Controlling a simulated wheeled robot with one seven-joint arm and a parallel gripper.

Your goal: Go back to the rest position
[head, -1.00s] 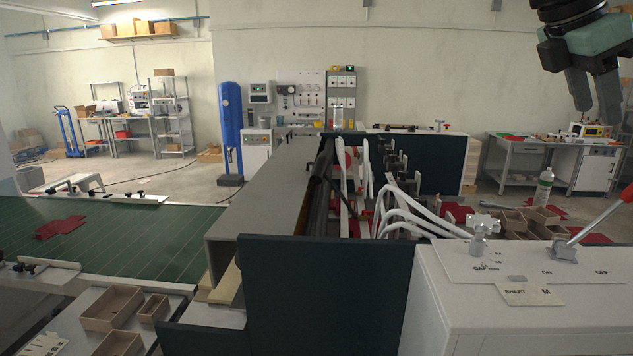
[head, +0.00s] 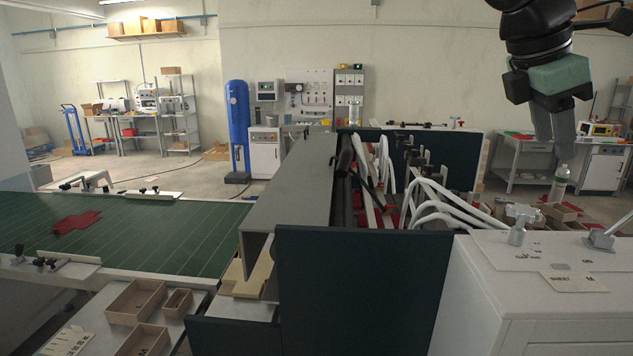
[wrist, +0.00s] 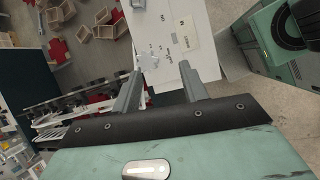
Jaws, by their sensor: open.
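My gripper (head: 552,145) hangs at the upper right of the head view, fingers pointing down, above the right end of the machine. In the wrist view my gripper (wrist: 160,90) has its two grey fingers spread apart with nothing between them. The white cabinet top (wrist: 172,28) with its labels lies below and beyond the fingers. In the head view one finger largely hides the other.
The box former has a dark front panel (head: 350,290) and a white control cabinet (head: 500,270). A lever (head: 600,238) and a knob valve (head: 519,222) stand on the cabinet. A bottle (head: 559,184) shows behind. A green conveyor (head: 150,245) carries a red blank (head: 76,222).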

